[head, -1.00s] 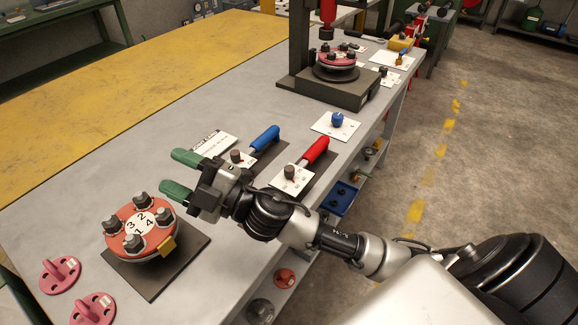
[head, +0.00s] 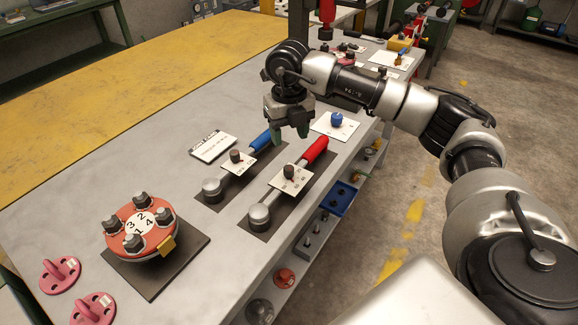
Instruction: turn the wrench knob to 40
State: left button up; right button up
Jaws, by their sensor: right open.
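Two wrenches lie on dark mats on the bench, one with a blue handle (head: 261,141) and one with a red handle (head: 315,149). Each has a white dial card with a dark knob: one knob on the blue-handled wrench (head: 236,156), another on the red-handled wrench (head: 290,171). My left gripper is not in view.
A blue knob (head: 337,119) on a white plate is to the right of my right gripper. A red flanged spool (head: 141,229) with bolts sits on a dark plate at front left. Pink hooks (head: 60,275) lie beside it. A white label card (head: 213,146) lies behind the wrenches.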

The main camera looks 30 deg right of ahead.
aim_at(289, 168)
notch_tip(289, 168, down, 11)
jog(key=shift+r+p, duration=0.15)
jog(key=shift+p, duration=0.65)
jog(key=c, duration=0.9)
jog(key=shift+c, duration=0.2)
jog(key=shift+n, duration=0.3)
jog(key=n+b, duration=0.3)
jog(key=n, duration=0.1)
jog(key=shift+n+b, duration=1.2)
jog(key=shift+n, duration=1.4)
jog(key=shift+r, duration=0.1)
